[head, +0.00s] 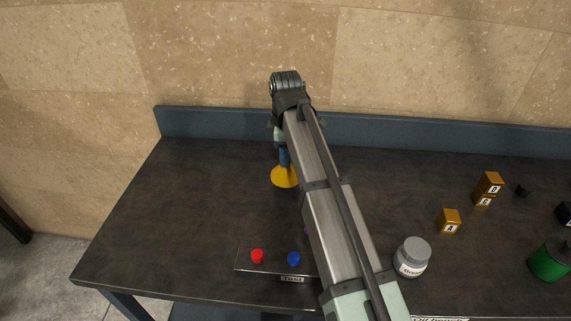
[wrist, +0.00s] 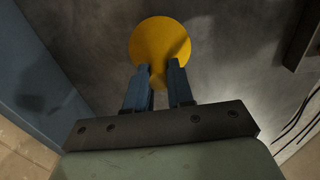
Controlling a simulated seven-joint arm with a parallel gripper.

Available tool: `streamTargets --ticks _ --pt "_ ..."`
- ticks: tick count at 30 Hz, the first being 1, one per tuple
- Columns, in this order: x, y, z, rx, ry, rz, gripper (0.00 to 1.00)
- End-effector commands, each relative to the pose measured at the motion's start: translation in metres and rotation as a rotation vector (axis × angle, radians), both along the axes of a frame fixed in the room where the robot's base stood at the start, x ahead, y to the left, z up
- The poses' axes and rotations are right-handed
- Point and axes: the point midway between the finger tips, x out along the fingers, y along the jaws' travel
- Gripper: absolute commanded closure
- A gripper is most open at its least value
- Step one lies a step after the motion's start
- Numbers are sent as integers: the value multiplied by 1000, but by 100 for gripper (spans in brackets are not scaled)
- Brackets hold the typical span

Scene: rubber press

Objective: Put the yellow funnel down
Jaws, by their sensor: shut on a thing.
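The yellow funnel (head: 284,177) is at the back left part of the dark table, below the end of my arm. In the head view its wide end faces down, at or close to the table top; I cannot tell whether it touches. My gripper (head: 284,158) is above it with blue fingers, partly hidden by my arm. In the wrist view the funnel (wrist: 160,45) shows as a wide yellow disc, and my gripper (wrist: 160,72) is shut on its narrow part between the two fingertips.
A panel (head: 263,266) with a red button (head: 257,256) and a blue button (head: 294,259) lies at the front. A grey-lidded jar (head: 412,257), orange blocks (head: 489,185) and a green container (head: 549,261) stand right. A raised blue edge (head: 215,124) runs behind. The table's left is clear.

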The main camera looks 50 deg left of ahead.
Motion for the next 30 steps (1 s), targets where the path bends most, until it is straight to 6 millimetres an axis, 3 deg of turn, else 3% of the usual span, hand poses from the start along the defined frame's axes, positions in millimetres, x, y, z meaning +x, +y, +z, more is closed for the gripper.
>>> streamTargets --ticks 9,21,22,30 --pt "0 0 -33 0 0 1 100" --pt "0 0 -37 0 0 1 100" --pt "0 0 -37 1 -1 1 75" --pt "0 0 -36 0 0 1 52"
